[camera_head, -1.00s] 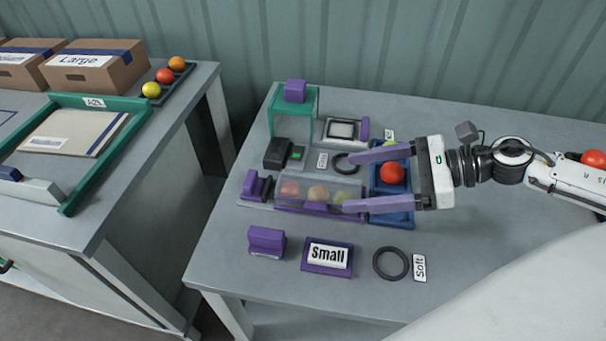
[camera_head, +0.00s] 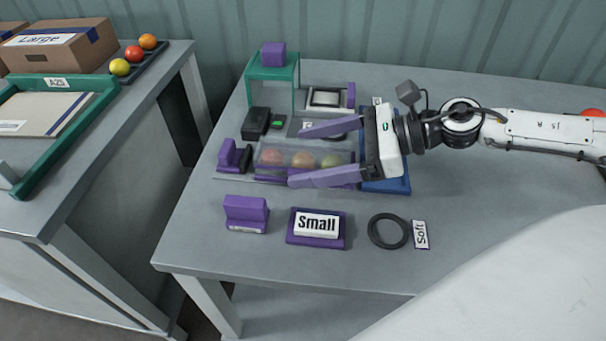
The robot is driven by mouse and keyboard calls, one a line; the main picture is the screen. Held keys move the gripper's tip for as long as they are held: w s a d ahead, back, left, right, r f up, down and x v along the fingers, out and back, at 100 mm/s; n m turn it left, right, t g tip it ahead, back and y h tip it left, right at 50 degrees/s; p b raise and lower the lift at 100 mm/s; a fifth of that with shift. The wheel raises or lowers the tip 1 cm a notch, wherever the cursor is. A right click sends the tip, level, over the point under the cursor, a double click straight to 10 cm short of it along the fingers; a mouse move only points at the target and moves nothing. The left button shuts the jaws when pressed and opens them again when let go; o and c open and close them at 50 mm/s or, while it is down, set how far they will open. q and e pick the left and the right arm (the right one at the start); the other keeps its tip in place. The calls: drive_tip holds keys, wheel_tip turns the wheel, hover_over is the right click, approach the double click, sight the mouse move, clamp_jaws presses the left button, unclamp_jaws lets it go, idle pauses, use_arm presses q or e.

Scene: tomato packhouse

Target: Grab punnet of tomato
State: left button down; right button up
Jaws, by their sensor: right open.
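The punnet of tomatoes (camera_head: 286,148) is a clear box with several tomatoes, red to yellowish, in a row. It sits in a purple holder (camera_head: 268,178) on the grey table. My right gripper (camera_head: 297,157) comes in from the right, open, its two purple fingers pointing left. In the picture the fingers lie over the right part of the punnet, one along its far side and one along its near side. I cannot tell whether they touch it. My left gripper is not in view.
A blue tray (camera_head: 398,184) lies under my right gripper's body. A green stand (camera_head: 273,73), a dark box (camera_head: 256,122) and a scale-like device (camera_head: 326,98) stand behind. The "Small" sign (camera_head: 317,228), a purple block (camera_head: 245,213) and a black ring (camera_head: 388,231) lie in front.

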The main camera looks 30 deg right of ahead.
drive_tip(key=shift+b+x, duration=0.45)
drive_tip(key=shift+x, duration=0.45)
drive_tip(key=shift+r, duration=0.1)
drive_tip(key=c, duration=1.4)
